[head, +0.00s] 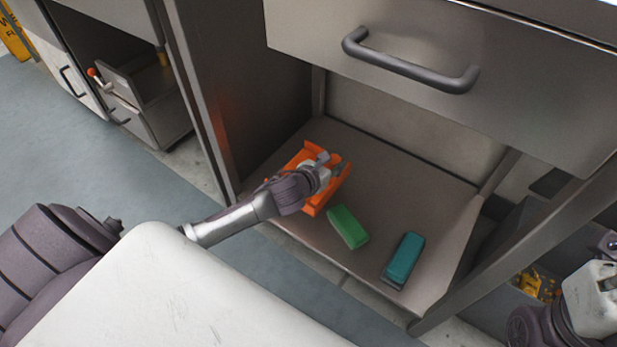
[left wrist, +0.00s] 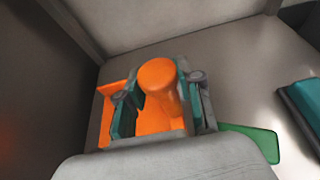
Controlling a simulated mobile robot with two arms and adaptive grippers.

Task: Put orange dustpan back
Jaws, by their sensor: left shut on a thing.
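The orange dustpan (head: 312,207) is on or just above the lower metal shelf (head: 400,172), toward its left side. My left gripper (head: 330,167) reaches over the dustpan and is shut on it. In the left wrist view the dustpan's round orange handle (left wrist: 158,75) stands between the fingers of the left gripper (left wrist: 155,105). The dustpan's pan shows behind and below the fingers. I cannot tell whether its underside touches the shelf. Part of my right arm shows at the lower right edge of the head view, but its gripper's fingers do not show.
A green block (head: 347,226) lies right beside the dustpan, and a teal brush-like block (head: 404,260) lies farther right. A drawer with a dark handle (head: 408,62) overhangs the shelf. Metal posts stand at both sides. The shelf's back right is clear.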

